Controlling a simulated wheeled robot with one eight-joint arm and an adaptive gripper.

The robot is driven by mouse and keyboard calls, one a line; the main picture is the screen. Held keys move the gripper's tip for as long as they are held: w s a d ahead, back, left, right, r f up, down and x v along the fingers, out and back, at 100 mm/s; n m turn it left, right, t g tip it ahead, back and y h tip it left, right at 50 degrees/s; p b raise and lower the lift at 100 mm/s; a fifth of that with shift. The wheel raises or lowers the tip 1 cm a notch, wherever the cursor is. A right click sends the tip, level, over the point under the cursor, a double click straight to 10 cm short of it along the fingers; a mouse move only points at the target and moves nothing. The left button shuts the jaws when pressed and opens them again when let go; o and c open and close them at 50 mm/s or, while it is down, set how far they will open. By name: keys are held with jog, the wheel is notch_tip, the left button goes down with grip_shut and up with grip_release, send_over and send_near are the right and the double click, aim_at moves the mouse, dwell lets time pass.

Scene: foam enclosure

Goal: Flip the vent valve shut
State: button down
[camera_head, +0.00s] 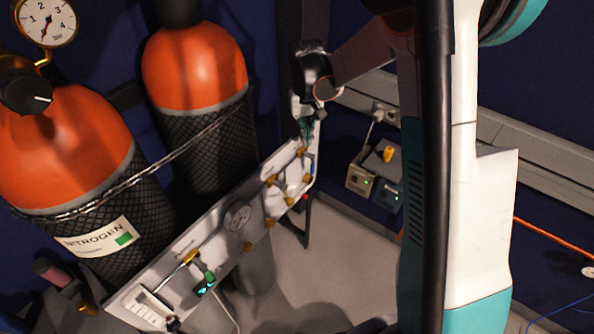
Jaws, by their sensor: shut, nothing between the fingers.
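A pale valve panel (215,245) runs diagonally from the lower left to the centre. It carries several brass valves, a small round gauge (237,217) and a green-handled valve (207,282) near its lower-left end. The labels are too small to read, so I cannot tell which valve is the vent valve or how its handle stands. My gripper (304,130) is shut and empty at the panel's far upper-right end, just above a brass valve (301,151). I cannot tell whether its tips touch the panel or a valve.
Two orange gas cylinders (196,66) in black mesh stand behind the panel; the left one (65,145) bears a nitrogen label. A pressure gauge (46,22) is at the upper left. Small boxes (376,172) sit by the wall rail. The grey floor (350,270) right of the panel is clear.

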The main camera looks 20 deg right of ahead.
jog(key=s+m, duration=0.1)
jog(key=m, duration=0.2)
jog(key=s+a+r+m, duration=0.1)
jog(key=m, duration=0.2)
jog(key=s+a+r+m, duration=0.1)
jog(key=m, duration=0.2)
jog(key=shift+a, duration=0.2)
notch_tip(320, 180, down, 13)
jog(key=s+a+b, duration=0.1)
jog(key=b, duration=0.3)
jog(key=shift+a, duration=0.35)
jog(key=shift+d+f, duration=0.1)
jog(key=shift+f, duration=0.05)
